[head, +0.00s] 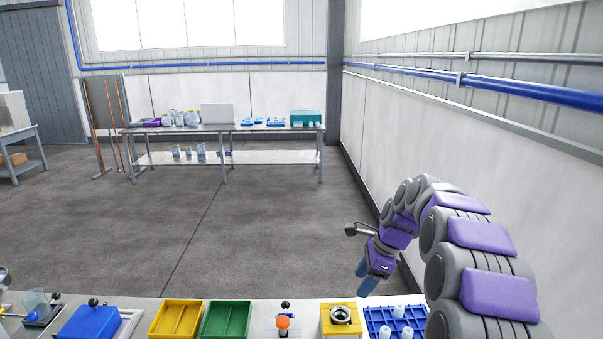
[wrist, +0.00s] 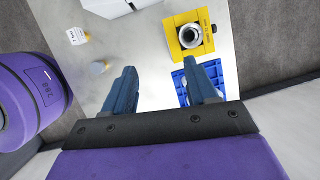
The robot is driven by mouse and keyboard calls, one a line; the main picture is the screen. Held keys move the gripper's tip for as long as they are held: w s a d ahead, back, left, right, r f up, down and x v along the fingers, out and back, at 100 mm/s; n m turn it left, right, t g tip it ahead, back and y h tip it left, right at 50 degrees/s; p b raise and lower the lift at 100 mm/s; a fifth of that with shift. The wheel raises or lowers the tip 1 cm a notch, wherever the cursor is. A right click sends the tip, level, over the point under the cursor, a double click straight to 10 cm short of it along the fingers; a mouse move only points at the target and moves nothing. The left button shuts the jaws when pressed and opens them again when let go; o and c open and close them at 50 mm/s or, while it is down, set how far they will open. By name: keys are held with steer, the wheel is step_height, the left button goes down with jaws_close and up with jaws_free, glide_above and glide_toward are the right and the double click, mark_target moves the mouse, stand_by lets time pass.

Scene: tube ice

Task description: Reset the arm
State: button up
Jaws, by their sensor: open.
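My gripper (head: 368,279) hangs at the end of my raised arm, above the right part of the near bench (head: 290,318). In the wrist view my gripper (wrist: 163,82) has its two blue fingers apart, with nothing between them. Below it in the wrist view lie a yellow block with a round metal ring (wrist: 190,36) and a blue rack (wrist: 215,71), partly hidden by a finger. The blue rack (head: 375,320) holds white tubes in the head view.
On the near bench are a yellow tray (head: 176,318), a green tray (head: 226,319), an orange-topped item (head: 283,323) and a blue box (head: 88,323). A long table (head: 225,127) stands at the back. A white wall (head: 460,140) is at right. The floor between is clear.

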steer(key=s+a+r+n+g+h, duration=0.1)
steer(key=s+a+n, duration=0.3)
steer(key=s, duration=0.7)
steer(key=s+a+r+n+g+h, duration=0.1)
steer(key=s+r+n, duration=0.1)
steer(key=s+n, duration=0.65)
steer(key=s+d+f+n+h, duration=0.1)
steer(key=s+f+n, duration=0.1)
steer(key=s, duration=1)
steer(key=s+f+n+g, duration=0.1)
steer(key=s+f+n, duration=0.2)
steer(key=s, duration=0.9)
steer(key=shift+s+d+n+h, duration=0.2)
steer(key=shift+d+n+h, duration=0.2)
steer(key=shift+n, duration=0.55)
